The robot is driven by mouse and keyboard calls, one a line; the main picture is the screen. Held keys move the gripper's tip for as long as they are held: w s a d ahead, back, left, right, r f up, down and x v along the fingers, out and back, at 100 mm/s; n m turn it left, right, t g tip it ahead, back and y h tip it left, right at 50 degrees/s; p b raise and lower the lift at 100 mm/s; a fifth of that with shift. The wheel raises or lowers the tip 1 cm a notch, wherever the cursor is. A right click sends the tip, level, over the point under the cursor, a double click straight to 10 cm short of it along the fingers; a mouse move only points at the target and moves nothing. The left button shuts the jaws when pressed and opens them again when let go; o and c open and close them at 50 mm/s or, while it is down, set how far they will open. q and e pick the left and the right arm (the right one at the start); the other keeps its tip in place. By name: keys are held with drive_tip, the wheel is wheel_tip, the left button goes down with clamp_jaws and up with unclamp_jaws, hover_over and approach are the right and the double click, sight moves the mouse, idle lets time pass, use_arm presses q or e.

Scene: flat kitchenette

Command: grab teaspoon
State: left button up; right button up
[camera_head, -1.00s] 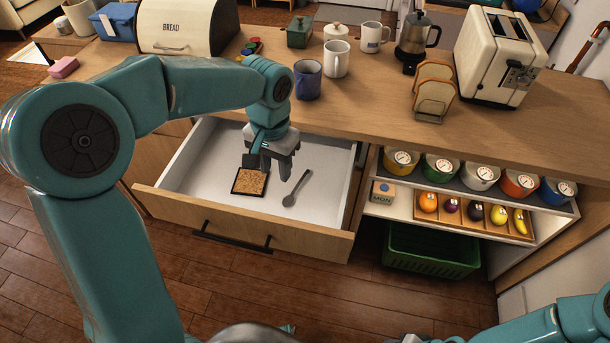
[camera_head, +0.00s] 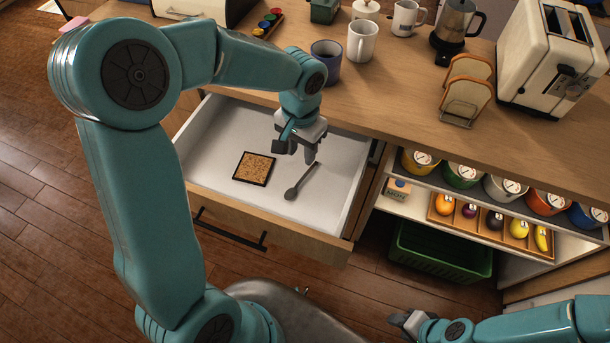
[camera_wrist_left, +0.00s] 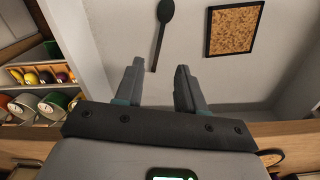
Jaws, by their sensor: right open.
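The grey teaspoon (camera_head: 300,183) lies on the white floor of the open drawer (camera_head: 222,116). In the left wrist view the teaspoon (camera_wrist_left: 162,32) lies beyond my fingertips, with its bowl farther away and its handle end near the left finger. My left gripper (camera_head: 295,154) hangs over the drawer above the handle end. In the wrist view my left gripper (camera_wrist_left: 158,70) has its fingers apart with nothing between them. My right gripper (camera_head: 405,322) is low at the bottom of the head view, away from the drawer.
A cork square (camera_head: 254,168) with a dark border lies left of the teaspoon. The drawer's front and side walls surround both. A blue mug (camera_head: 326,62) and white mug (camera_head: 362,40) stand on the counter behind my left gripper. A green crate (camera_head: 440,250) sits low to the right.

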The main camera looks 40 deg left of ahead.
use_arm(q)
hover_over(301, 180)
wheel_tip(301, 180, down, 5)
drive_tip(key=shift+d+f, duration=0.1)
drive_tip(key=shift+f, duration=0.05)
wheel_tip(301, 180, down, 5)
drive_tip(key=shift+f, duration=0.2)
clamp_jaws()
